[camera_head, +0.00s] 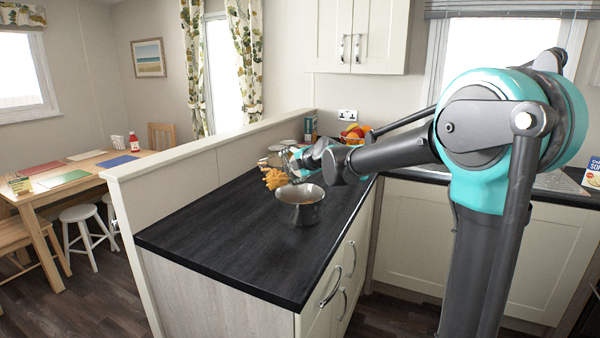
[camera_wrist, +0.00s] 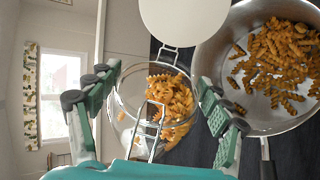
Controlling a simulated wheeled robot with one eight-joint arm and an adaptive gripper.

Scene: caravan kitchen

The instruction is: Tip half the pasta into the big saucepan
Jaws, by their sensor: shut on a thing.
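My gripper (camera_wrist: 157,98) is shut on a clear glass jar (camera_wrist: 124,92), with one green-padded finger on each side. The jar holds orange pasta spirals (camera_wrist: 172,100), and its round white lid (camera_wrist: 183,22) hangs open on a wire hinge. The big steel saucepan (camera_head: 300,211) stands on the dark worktop. It also shows in the wrist view (camera_wrist: 212,55), with a scattered layer of pasta (camera_wrist: 280,55) on its bottom. In the head view, the jar's pasta (camera_head: 275,178) shows above the worktop, just left of the pan. The jar's exact tilt is hard to tell.
The black worktop (camera_head: 215,225) is clear in front and left of the pan. A low partition (camera_head: 205,150) runs along its left side. The pan handle (camera_wrist: 267,160) points down in the wrist view.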

